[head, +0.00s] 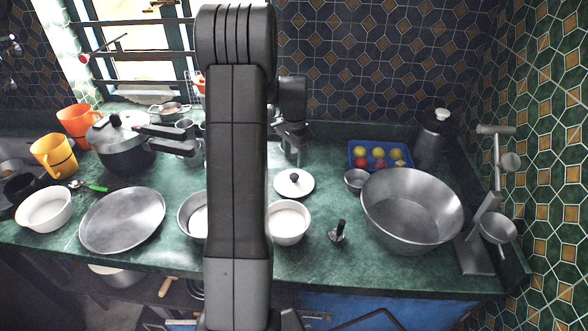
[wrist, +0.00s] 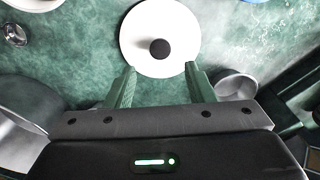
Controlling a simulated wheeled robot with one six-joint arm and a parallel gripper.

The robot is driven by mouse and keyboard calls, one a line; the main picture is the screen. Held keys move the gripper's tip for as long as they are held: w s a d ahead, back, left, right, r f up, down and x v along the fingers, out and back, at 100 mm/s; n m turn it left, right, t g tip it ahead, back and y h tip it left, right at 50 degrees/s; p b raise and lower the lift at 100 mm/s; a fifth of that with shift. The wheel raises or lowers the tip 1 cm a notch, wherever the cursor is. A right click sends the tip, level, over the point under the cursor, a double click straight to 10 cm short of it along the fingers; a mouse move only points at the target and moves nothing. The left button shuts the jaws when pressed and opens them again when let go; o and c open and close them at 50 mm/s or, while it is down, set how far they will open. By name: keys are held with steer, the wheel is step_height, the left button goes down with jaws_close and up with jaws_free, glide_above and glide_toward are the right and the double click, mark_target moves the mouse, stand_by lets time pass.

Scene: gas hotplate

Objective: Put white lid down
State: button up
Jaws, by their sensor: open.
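The white lid (head: 293,185) is a round disc with a black knob. It lies flat, knob up, on the green counter (head: 175,240) right of the middle. In the wrist view the white lid (wrist: 180,25) sits at the top centre, just beyond the fingertips. My gripper (head: 291,160) is above and behind the lid in the head view, partly hidden by my arm. In the wrist view my gripper (wrist: 160,68) has its two green fingers spread, with nothing held between them. The knob is apart from both fingers.
A white-filled bowl (head: 288,222) stands in front of the lid. A small metal cup (head: 356,180), a large steel basin (head: 410,205) and a blue tray (head: 360,166) are to the right. A dark pot (head: 120,150) and a round pan (head: 122,220) are left.

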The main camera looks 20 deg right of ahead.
step_height(320, 180, up, 5)
steer(key=shift+r, duration=0.1)
